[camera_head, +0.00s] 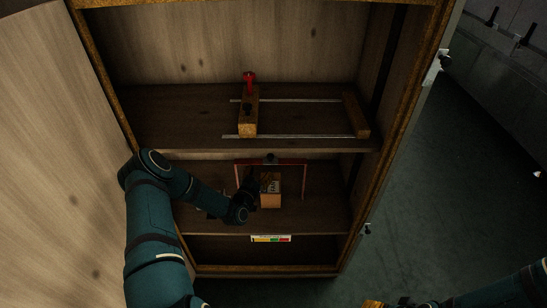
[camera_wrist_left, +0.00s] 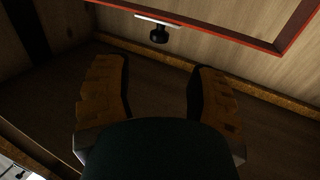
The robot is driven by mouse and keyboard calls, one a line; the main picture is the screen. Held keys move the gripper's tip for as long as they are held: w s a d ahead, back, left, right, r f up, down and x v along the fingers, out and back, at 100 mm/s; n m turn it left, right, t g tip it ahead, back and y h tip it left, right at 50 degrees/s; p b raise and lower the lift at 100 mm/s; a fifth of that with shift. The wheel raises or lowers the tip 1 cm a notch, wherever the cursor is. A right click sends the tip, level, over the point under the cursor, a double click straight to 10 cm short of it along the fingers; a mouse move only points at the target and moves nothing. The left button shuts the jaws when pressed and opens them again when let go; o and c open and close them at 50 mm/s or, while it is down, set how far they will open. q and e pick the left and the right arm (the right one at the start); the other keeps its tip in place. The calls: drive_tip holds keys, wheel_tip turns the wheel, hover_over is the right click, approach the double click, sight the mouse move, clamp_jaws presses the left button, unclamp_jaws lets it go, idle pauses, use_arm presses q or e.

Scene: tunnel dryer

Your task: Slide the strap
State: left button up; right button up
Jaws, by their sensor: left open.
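I cannot tell for sure which part is the strap. A thin red frame (camera_head: 304,180) stands on the lower shelf of the wooden cabinet, with a black knob (camera_head: 270,158) at its top. In the left wrist view, the red frame (camera_wrist_left: 230,34) and the black knob (camera_wrist_left: 159,35) on a pale strip are beyond my fingertips. My left gripper (camera_head: 262,182) is at the red frame; in its wrist view (camera_wrist_left: 157,68) the fingers are apart with nothing between them. My right gripper (camera_head: 373,303) barely shows at the bottom edge; its jaws cannot be made out.
The upper shelf holds two metal rails (camera_head: 300,136) with a wooden block (camera_head: 248,118) and red knob (camera_head: 249,77). A coloured label (camera_head: 271,239) is on the lower shelf's front. The open door (camera_head: 50,150) stands left.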

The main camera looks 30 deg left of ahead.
sight(269, 157)
use_arm(q)
drive_tip(key=w, duration=0.3)
drive_tip(key=w+a+b, duration=0.1)
drive_tip(key=w, duration=0.2)
drive_tip(key=w+b, duration=0.1)
drive_tip(key=w, duration=0.3)
drive_tip(key=shift+a, duration=0.25)
clamp_jaws()
drive_tip(key=shift+r, duration=0.1)
